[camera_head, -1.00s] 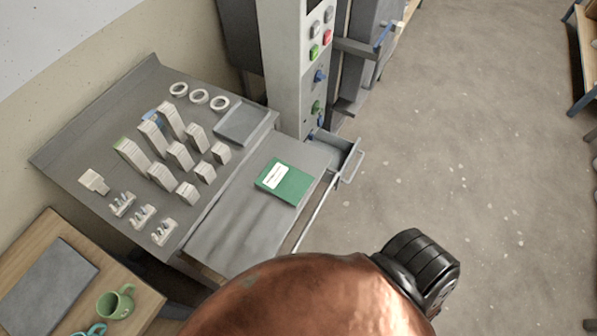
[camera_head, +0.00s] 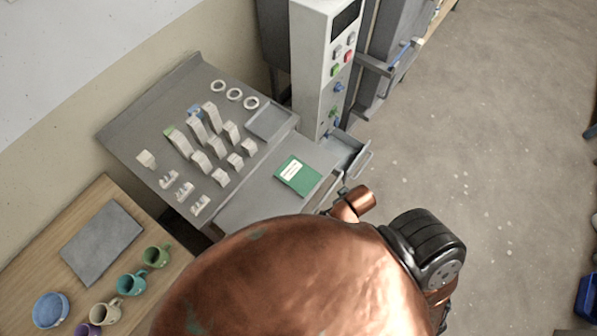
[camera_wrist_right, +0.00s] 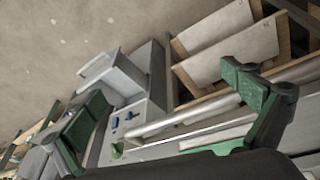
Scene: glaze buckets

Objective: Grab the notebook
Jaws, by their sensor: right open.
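The notebook is green with a white label (camera_head: 300,179) and lies flat on the grey bench top, near its right edge, in the head view. My left gripper is in neither view.
An open grey drawer (camera_head: 349,155) juts out beside the notebook, below a control cabinet (camera_head: 313,75) with coloured buttons. Pale test tiles (camera_head: 200,160) and white rings (camera_head: 234,94) stand on the sloped board. Mugs (camera_head: 132,282) stand on a wooden table.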

